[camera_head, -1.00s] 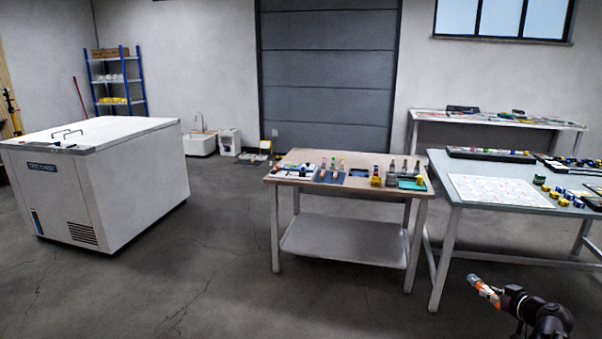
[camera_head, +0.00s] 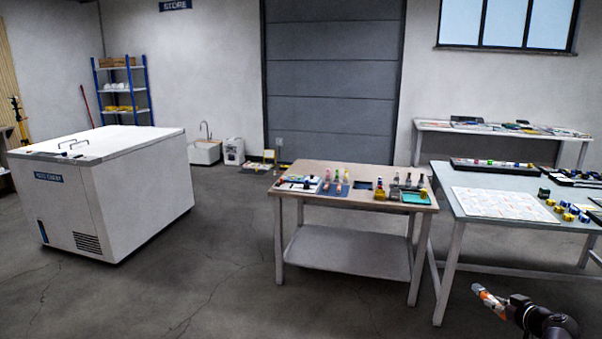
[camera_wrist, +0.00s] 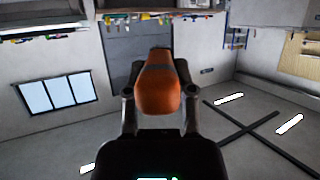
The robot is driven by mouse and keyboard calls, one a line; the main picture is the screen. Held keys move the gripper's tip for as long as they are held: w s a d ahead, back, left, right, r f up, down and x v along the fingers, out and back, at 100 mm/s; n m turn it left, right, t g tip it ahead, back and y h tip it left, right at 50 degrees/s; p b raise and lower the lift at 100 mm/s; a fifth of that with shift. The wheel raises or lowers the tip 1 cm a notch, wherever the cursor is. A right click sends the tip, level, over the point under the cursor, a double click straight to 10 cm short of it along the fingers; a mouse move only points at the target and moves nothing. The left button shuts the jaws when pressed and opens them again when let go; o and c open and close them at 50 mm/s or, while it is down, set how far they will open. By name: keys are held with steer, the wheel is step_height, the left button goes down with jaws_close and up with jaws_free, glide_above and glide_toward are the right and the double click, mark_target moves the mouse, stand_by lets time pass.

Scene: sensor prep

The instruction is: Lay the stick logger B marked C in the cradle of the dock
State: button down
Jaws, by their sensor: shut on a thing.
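My gripper (camera_head: 505,304) is at the lower right of the head view, in front of the right table and over open floor. It is shut on an orange stick logger with a pale tip (camera_head: 480,291). In the wrist view the orange body of the logger (camera_wrist: 159,100) sits between the two fingers, with a dark band across it. I cannot read a letter mark on it. I cannot make out the dock or its cradle for sure among the small items on the tables.
A wooden-topped table (camera_head: 330,168) in the middle bears bottles, mats and small trays. A grey-topped table (camera_head: 465,206) at the right bears a printed sheet and several coloured pieces. A white chest (camera_head: 140,200) stands at the left. The floor (camera_head: 215,290) between is clear.

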step_height(320, 180, up, 16)
steer(key=p, duration=1.4)
steer(key=shift+f+p, duration=0.15)
steer(key=shift+p, duration=0.15)
steer(key=shift+w+a, duration=0.1)
steer(key=shift+a, duration=0.05)
